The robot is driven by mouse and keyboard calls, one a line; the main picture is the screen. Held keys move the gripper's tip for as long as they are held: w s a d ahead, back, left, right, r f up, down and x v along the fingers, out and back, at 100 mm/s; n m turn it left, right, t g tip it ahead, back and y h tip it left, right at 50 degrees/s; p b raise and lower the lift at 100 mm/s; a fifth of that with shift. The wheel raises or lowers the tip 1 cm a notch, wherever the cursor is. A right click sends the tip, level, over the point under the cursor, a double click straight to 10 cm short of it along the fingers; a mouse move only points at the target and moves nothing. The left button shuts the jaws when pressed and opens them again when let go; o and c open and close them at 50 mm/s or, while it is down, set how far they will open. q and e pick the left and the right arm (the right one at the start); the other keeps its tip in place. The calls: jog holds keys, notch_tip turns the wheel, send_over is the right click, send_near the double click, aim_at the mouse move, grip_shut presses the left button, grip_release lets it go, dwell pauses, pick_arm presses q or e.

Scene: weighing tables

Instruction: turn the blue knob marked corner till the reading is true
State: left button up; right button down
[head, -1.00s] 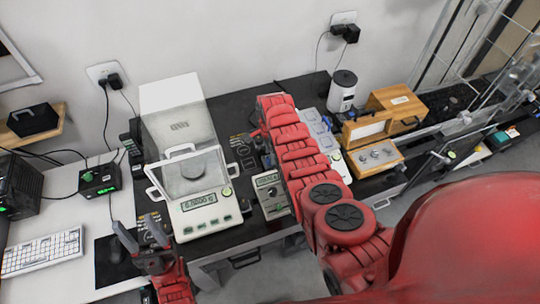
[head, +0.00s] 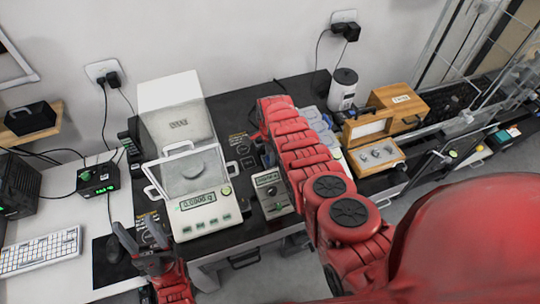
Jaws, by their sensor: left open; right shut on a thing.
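The white balance (head: 205,215) stands on the black table with its clear draft shield and round pan (head: 192,168). Its display (head: 205,200) is lit, but the digits are too small to read surely. A small grey box with a display and a dial (head: 271,192) stands to its right. My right arm reaches over from the right, and my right gripper (head: 262,150) points down beside the balance, largely hidden by its own arm. It is shut; the blue knob is hidden there. My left gripper (head: 140,240) is open and empty in front of the balance's left corner.
A white cabinet (head: 175,110) stands behind the balance. An open wooden weight box (head: 380,155), another wooden box (head: 400,105) and a white jar (head: 342,90) are to the right. A keyboard (head: 40,250) and mouse (head: 115,248) lie at left.

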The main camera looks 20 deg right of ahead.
jog(key=n, duration=0.3)
jog(key=shift+f+b, duration=0.1)
jog(key=shift+b, duration=0.2)
jog(key=shift+n, duration=0.8)
jog(key=c, duration=0.7)
grip_release()
jog(key=shift+c, duration=0.2)
jog(key=shift+r, duration=0.2)
